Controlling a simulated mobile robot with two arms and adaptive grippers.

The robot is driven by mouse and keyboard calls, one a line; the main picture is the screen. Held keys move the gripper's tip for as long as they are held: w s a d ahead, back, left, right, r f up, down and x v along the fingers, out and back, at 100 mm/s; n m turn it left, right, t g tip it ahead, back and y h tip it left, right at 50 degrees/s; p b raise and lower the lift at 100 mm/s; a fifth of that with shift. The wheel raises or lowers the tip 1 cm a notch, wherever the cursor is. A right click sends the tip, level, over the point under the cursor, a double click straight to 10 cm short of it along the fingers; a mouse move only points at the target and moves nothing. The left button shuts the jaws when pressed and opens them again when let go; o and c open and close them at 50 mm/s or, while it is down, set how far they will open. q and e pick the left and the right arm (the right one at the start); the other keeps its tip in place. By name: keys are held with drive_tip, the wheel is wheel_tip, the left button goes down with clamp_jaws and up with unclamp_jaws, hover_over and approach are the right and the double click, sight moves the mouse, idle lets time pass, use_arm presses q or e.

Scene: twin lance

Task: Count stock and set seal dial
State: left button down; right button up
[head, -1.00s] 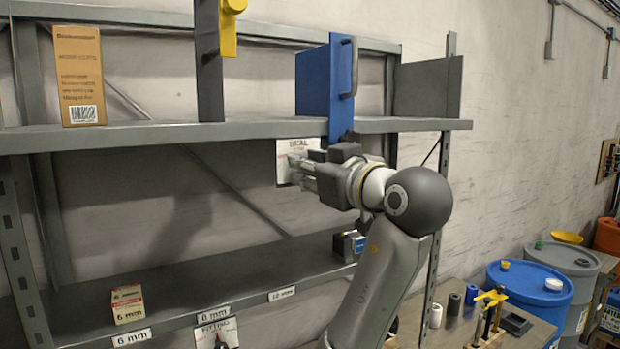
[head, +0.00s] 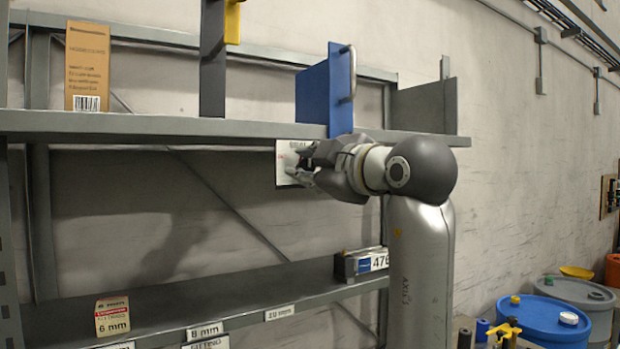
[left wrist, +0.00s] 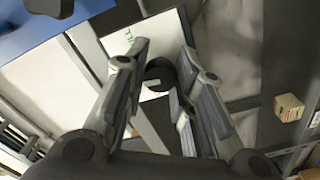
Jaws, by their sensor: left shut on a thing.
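The white seal panel (head: 284,163) hangs under the upper shelf, its printing partly covered by my left gripper (head: 302,165). In the left wrist view the panel (left wrist: 120,42) lies behind the fingers, and a dark round dial knob (left wrist: 160,73) sits between them. My left gripper (left wrist: 163,75) is shut on this knob; its setting cannot be read. A small counter box (head: 362,263) reading 476 stands on the lower shelf. A stock box marked 6 mm (head: 112,316) stands there at left; it also shows in the left wrist view (left wrist: 288,107). My right gripper is out of view.
The upper shelf (head: 240,131) runs close above my left gripper. It carries a brown carton (head: 88,68), a grey divider (head: 213,60) and a blue upright (head: 338,90) with a handle. The lower shelf (head: 240,294) has free room. Barrels (head: 548,320) stand at lower right.

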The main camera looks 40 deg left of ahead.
use_arm(q)
drive_tip(key=shift+n, duration=0.6)
drive_tip(key=c, duration=1.2)
unclamp_jaws()
drive_tip(key=shift+d, duration=0.1)
drive_tip(key=shift+o, duration=0.2)
drive_tip(key=v, duration=1.2)
